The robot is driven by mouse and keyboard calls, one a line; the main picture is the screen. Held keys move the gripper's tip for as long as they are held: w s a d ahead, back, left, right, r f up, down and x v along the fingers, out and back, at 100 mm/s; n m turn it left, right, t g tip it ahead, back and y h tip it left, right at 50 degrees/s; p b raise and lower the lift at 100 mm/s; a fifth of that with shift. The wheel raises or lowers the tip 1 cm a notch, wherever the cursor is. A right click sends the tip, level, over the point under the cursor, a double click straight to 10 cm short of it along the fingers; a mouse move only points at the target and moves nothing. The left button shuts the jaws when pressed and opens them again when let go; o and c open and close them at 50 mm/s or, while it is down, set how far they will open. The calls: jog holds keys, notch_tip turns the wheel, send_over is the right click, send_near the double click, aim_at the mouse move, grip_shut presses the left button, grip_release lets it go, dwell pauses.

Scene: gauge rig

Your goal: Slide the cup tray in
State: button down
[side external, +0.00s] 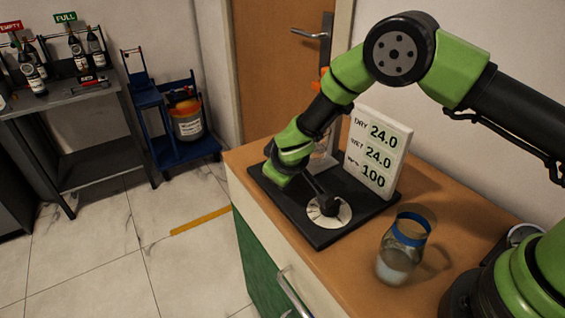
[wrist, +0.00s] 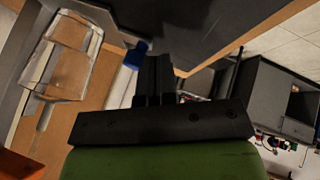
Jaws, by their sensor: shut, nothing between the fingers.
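My gripper (side external: 322,198) is low over the black base of the gauge rig (side external: 318,238), close to a pale round disc (side external: 330,213); I cannot tell whether it touches the disc. In the wrist view my gripper (wrist: 154,60) has its dark fingers together, with nothing seen between them. A small blue part (wrist: 137,54) shows beside the fingertips. A clear, cup-like piece (wrist: 68,62) shows at the left there. In the side view a clear vessel (side external: 323,152) stands partly hidden behind my arm. I cannot pick out the cup tray for certain.
A white display board (side external: 378,150) stands at the base's back edge, reading DRY 24.0, WET 24.0 and 100. A glass jar with a blue band (side external: 402,248) stands right of the rig on the wooden counter (side external: 440,200). A drawer handle (side external: 292,290) projects from the counter front.

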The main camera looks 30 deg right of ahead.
jog(key=s+a, duration=0.1)
jog(key=a+r, duration=0.1)
jog(key=a, duration=0.1)
jog(key=shift+s+r, duration=0.2)
jog(key=shift+s, duration=0.15)
jog(key=v, duration=0.8)
jog(key=s+d+r+m+g, duration=0.1)
jog(key=s+d+r+m, duration=0.2)
jog(key=s+d+r, duration=0.35)
jog(key=s+d+r+m, duration=0.2)
jog(key=s+d+r, duration=0.15)
jog(key=r, duration=0.55)
jog(key=s+r+m+t+y, duration=0.1)
jog(key=s+r+m+y, duration=0.2)
jog(key=s, duration=1)
jog(key=shift+s+d+r+t+y, duration=0.3)
jog(key=shift+d+r+y, duration=0.15)
jog(key=shift+r+y, duration=0.4)
jog(key=c, duration=1.8)
grip_release()
jog(key=shift+f, duration=0.15)
